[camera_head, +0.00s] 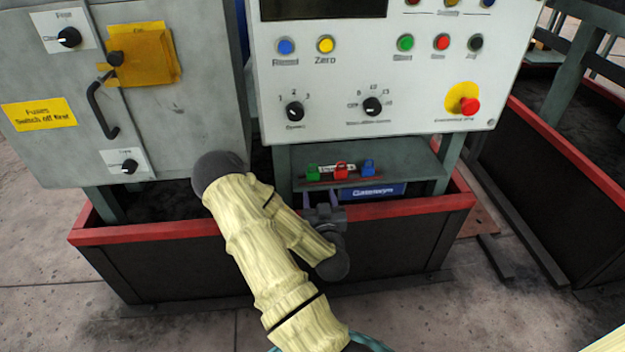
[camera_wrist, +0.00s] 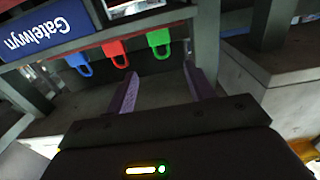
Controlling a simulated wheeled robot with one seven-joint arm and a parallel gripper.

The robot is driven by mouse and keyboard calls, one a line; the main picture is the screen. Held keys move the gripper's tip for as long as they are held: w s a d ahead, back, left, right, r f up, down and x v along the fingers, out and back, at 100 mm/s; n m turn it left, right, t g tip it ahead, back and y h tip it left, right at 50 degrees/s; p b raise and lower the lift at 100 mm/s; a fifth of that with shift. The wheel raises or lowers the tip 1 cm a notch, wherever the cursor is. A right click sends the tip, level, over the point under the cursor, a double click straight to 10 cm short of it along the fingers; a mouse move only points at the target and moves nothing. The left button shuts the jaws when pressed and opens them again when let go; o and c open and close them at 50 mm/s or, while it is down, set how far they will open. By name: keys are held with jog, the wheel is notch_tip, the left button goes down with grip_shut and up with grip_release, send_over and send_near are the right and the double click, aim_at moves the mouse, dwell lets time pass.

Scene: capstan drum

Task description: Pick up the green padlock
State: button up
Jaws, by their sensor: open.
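The green padlock (camera_head: 312,171) sits at the left of a row of three on the shelf under the control panel. The red padlock (camera_head: 341,171) is in the middle and the blue padlock (camera_head: 368,167) is at the right. In the wrist view, which is turned over, the green padlock (camera_wrist: 159,40) is rightmost, with its shackle towards my gripper. My gripper (camera_head: 320,197) is open and empty, just in front of the shelf. In the wrist view its two purple fingers (camera_wrist: 160,72) point towards the green padlock, with a gap before it.
The grey shelf (camera_head: 407,158) lies beneath the control panel (camera_head: 335,107), which overhangs it. A blue name sign (camera_head: 373,191) is below the padlocks. A red-rimmed dark trough (camera_head: 400,208) stands in front. A grey cabinet (camera_head: 205,120) is at left.

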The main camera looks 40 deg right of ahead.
aim_at(315, 177)
jog(key=b+x, duration=0.2)
jog(key=x, duration=0.6)
jog(key=shift+w, duration=0.25)
jog(key=x, duration=0.1)
jog(key=b+x, duration=0.1)
jog(key=x, duration=0.1)
jog(key=b+x, duration=0.1)
jog(key=x, duration=0.1)
jog(key=shift+w+r, duration=0.15)
jog(key=shift+r, duration=0.15)
jog(key=c, duration=1.1)
jog(key=shift+r, duration=0.1)
